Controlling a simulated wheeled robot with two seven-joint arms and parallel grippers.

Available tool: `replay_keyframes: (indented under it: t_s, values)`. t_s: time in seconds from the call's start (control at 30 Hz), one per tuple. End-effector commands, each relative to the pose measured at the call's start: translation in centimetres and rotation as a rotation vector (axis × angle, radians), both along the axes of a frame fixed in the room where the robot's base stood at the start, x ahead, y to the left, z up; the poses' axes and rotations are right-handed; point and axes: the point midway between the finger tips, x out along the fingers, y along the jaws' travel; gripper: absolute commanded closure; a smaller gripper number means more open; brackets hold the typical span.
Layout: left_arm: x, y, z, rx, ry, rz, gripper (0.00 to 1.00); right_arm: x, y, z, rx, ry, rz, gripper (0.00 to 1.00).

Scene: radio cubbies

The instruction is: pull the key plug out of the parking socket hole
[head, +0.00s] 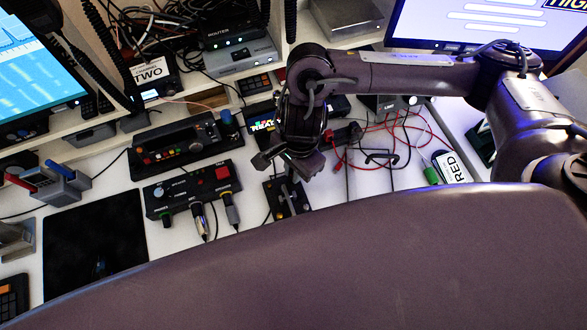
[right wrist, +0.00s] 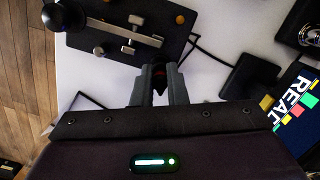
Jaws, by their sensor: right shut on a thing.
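My right gripper (head: 289,178) points down at the desk beside the telegraph key (head: 278,200), a dark base with a metal lever and orange knobs. In the right wrist view, the gripper fingers (right wrist: 158,84) are shut on a small dark thing with a bit of red (right wrist: 160,72), likely the key plug. It is mostly hidden between the fingers. The telegraph key (right wrist: 125,32) lies just beyond the fingertips, and a thin black cable runs from its side. I cannot tell whether the plug is in a hole; no parking socket hole shows clearly. My left gripper is not in view.
A black control box (head: 190,187) with plugs in its front stands left of the gripper. A dark block (right wrist: 250,75) is close on the right in the right wrist view. A black mat (head: 95,245) lies far left.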

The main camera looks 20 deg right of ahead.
Motion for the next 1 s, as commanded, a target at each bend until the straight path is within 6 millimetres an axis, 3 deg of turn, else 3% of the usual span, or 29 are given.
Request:
replay_keyframes:
  t_s: [0.27,0.7,1.0]
  values:
    - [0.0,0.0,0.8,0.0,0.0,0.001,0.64,0.2,0.0,3.3,-0.001,-0.006,0.002,1.0]
    - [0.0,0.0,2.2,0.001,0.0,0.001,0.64,0.2,0.0,14.4,-0.002,-0.009,0.002,1.0]
    - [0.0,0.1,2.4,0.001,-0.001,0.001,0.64,0.1,0.0,18.9,-0.001,-0.004,0.0,1.0]
